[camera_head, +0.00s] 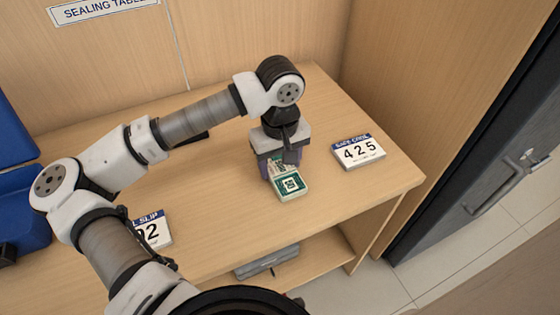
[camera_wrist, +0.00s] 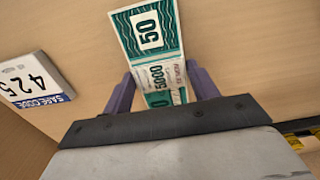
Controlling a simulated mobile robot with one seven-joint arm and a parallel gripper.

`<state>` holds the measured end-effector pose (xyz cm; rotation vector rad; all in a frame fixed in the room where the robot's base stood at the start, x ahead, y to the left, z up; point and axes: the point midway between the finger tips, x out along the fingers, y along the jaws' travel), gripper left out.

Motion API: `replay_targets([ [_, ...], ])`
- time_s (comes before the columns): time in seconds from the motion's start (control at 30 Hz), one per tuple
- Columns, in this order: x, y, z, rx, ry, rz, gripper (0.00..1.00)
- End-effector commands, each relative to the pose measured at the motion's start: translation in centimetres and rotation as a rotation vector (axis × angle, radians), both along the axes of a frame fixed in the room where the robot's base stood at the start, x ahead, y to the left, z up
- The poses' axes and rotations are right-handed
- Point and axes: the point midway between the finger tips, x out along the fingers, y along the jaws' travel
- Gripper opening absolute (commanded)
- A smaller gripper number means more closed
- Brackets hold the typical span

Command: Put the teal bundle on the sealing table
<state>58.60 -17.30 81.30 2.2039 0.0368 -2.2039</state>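The teal bundle (camera_head: 291,187), a strapped stack of notes marked 50, is at the right part of the wooden table top (camera_head: 225,215). It also shows in the wrist view (camera_wrist: 150,32). My gripper (camera_head: 278,168) points down over its rear part. In the wrist view the purple fingers (camera_wrist: 160,85) stand on both sides of the bundle, very close to its edges. I cannot tell whether they press on it. The gripper hides the bundle's rear end. A "SEALING TABLE" sign (camera_head: 103,10) is on the wall at upper left.
A "425" safe code card (camera_head: 358,152) lies right of the bundle, also in the wrist view (camera_wrist: 35,80). A card ending in "02" (camera_head: 152,230) lies at left, partly behind my arm. A grey object (camera_head: 268,262) sits on the lower shelf.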

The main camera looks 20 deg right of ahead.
Motion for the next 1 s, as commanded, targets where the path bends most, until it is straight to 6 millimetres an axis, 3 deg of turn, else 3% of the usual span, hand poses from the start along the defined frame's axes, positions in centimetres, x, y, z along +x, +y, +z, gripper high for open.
replay_targets([
  [0.13, 0.0, 0.0, 0.1, 0.000, 0.000, 0.000, 0.76],
  [0.53, 0.0, 0.0, 0.8, 0.000, -0.001, 0.000, 0.76],
  [1.0, 0.1, 0.0, 10.2, 0.001, -0.003, 0.001, 0.76],
])
